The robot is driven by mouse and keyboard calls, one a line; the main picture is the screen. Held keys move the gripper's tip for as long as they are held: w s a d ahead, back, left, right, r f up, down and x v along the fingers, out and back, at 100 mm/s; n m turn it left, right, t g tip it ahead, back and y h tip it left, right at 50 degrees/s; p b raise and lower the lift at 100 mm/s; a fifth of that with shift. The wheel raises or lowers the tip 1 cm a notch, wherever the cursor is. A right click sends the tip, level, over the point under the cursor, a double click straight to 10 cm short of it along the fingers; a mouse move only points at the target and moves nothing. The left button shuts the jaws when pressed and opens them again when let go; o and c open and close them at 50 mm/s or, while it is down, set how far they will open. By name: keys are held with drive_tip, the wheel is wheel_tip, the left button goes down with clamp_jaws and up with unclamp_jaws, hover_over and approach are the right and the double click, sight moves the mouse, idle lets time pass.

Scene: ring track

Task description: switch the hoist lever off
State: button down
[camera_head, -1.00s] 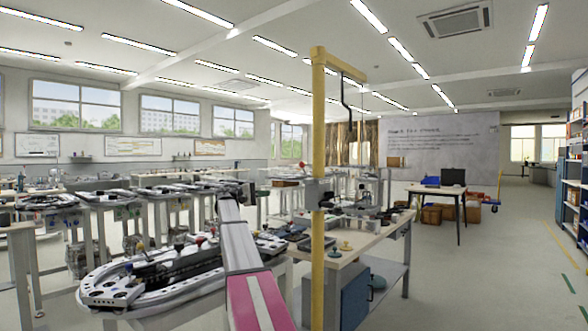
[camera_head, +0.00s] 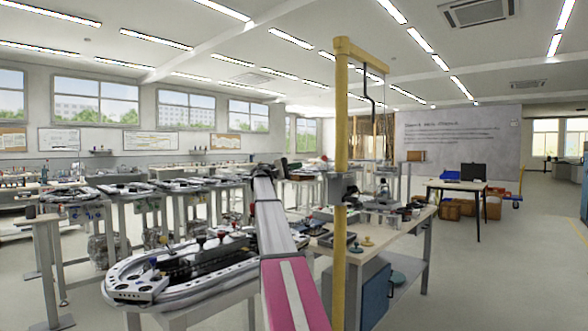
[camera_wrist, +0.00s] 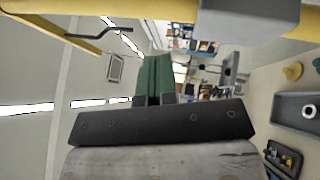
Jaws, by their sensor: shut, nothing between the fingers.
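The hoist is a yellow post (camera_head: 341,120) with a short top beam and a dark hanging hook rod (camera_head: 371,95). A grey box (camera_head: 343,187) is fixed partway up the post. The box also shows at the top right of the wrist view (camera_wrist: 250,18), lying sideways along the post. I cannot make out the lever or its position. My gripper (camera_wrist: 154,100) is shut and empty, below and left of the box in the wrist view, apart from it. In the head view my arm reaches forward just left of the post; the fingertips are not clear there.
A workbench (camera_head: 425,213) with small parts and a blue cabinet (camera_head: 375,297) stands behind and right of the post. A white oval track table (camera_head: 140,290) lies to the left. The floor at the right (camera_head: 520,270) is clear.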

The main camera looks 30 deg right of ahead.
drive_tip(key=s+d+r, duration=0.2)
drive_tip(key=s+d, duration=0.3)
drive_tip(key=s, duration=0.1)
drive_tip(key=shift+s+d+r, duration=0.2)
drive_tip(key=shift+s+d, duration=0.05)
drive_tip(key=shift+s, duration=0.1)
drive_tip(key=shift+d, duration=0.1)
